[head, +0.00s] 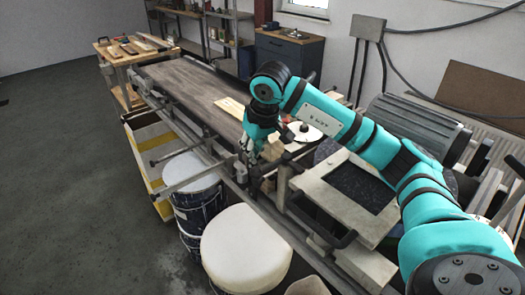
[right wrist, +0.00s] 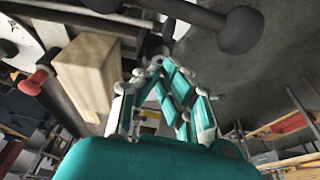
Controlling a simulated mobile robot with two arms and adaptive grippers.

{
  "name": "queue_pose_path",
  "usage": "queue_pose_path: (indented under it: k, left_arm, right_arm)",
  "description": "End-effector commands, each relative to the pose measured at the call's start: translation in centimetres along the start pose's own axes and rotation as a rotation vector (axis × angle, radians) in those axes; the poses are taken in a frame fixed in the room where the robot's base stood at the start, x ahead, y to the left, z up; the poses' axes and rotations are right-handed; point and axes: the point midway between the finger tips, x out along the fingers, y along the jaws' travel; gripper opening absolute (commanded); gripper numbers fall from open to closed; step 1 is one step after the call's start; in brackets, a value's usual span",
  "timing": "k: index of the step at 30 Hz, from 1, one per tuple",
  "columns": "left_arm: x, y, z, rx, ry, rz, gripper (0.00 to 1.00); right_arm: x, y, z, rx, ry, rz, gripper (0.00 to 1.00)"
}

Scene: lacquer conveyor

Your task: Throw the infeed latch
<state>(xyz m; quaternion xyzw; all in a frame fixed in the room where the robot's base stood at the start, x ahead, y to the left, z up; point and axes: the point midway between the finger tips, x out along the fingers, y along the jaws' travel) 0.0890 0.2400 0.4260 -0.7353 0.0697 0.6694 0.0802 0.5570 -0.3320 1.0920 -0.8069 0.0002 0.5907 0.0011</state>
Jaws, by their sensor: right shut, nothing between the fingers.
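My right gripper (head: 248,153) points down beside the conveyor's near rail, its fingers shut and empty. It also shows in the right wrist view (right wrist: 160,72), with a dark bar ending in a round knob (right wrist: 240,30) just beyond the fingertips. A pale wooden block (right wrist: 88,75) stands to the left of the fingers, and a red knob (right wrist: 33,82) is further left. I cannot tell for sure which of these parts is the infeed latch. The gripper hides some of the rail there in the head view. My left gripper is not in view.
The long brown conveyor belt (head: 185,82) runs to the back left, near a wooden bench (head: 123,54). White-topped drums (head: 244,250) and a yellow-white crate (head: 150,150) stand along its near side. A grey-framed dark panel (head: 325,192) lies right of the gripper. Open floor is at left.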

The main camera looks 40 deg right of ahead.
Motion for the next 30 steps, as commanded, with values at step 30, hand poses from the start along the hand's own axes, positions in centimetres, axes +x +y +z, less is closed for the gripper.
queue_pose_path:
  k: [30]
  left_arm:
    - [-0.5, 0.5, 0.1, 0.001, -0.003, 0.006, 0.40]
  right_arm:
    - [-2.8, -0.2, 4.6, -0.001, -0.001, 0.000, 0.00]
